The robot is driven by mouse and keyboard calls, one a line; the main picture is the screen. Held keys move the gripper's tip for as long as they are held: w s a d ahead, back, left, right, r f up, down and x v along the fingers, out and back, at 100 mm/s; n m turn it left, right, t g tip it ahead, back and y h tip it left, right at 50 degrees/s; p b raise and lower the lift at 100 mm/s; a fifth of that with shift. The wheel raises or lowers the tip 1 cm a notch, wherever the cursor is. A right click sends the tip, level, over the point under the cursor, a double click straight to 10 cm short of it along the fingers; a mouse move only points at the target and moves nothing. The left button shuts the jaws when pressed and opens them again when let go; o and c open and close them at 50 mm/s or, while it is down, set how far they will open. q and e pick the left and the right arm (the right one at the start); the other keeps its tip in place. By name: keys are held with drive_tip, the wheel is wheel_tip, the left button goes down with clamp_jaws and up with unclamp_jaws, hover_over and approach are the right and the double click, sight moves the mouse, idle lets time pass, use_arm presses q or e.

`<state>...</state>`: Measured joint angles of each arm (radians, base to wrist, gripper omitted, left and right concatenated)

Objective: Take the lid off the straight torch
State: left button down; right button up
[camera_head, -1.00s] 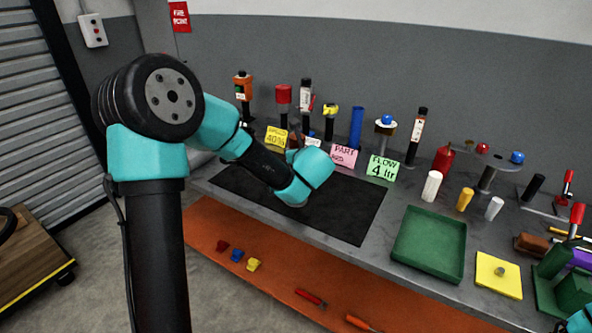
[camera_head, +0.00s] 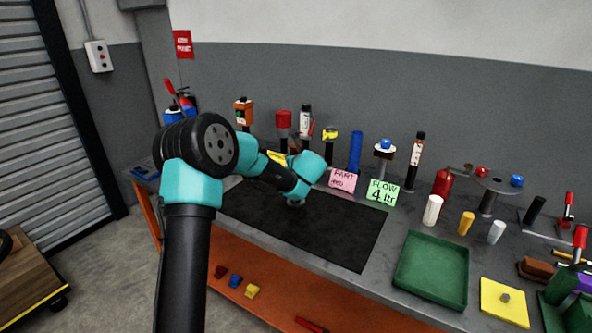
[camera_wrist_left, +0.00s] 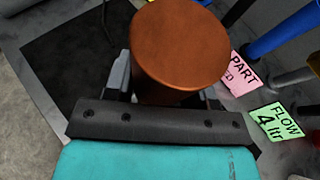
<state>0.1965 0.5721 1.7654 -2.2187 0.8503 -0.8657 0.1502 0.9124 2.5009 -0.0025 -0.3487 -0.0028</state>
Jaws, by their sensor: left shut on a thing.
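In the left wrist view a copper-brown cylinder with a flat round top (camera_wrist_left: 180,42) stands between the fingers of my left gripper (camera_wrist_left: 168,95). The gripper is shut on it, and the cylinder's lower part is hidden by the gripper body. I cannot tell whether it is the torch's lid or the torch itself. In the head view my left arm reaches over the back of the black mat (camera_head: 320,225), and its wrist hides the fingers and the held cylinder. No thing there can be surely told as the straight torch. My right gripper is out of view.
Several upright tools line the back, among them a blue tube (camera_head: 355,150). A pink card (camera_head: 342,180) and a green card (camera_head: 383,193) stand before them. A green tray (camera_head: 432,270) and a yellow plate (camera_head: 505,302) lie right. Most of the mat is clear.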

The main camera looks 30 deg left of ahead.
use_arm(q)
drive_tip(key=shift+w+a+r, duration=0.1)
drive_tip(key=shift+w+a, duration=0.1)
drive_tip(key=shift+w, duration=0.1)
drive_tip(key=shift+f, duration=1.9)
drive_tip(key=shift+c, duration=2.3)
unclamp_jaws()
drive_tip(key=shift+f, duration=0.1)
drive_tip(key=v, duration=1.2)
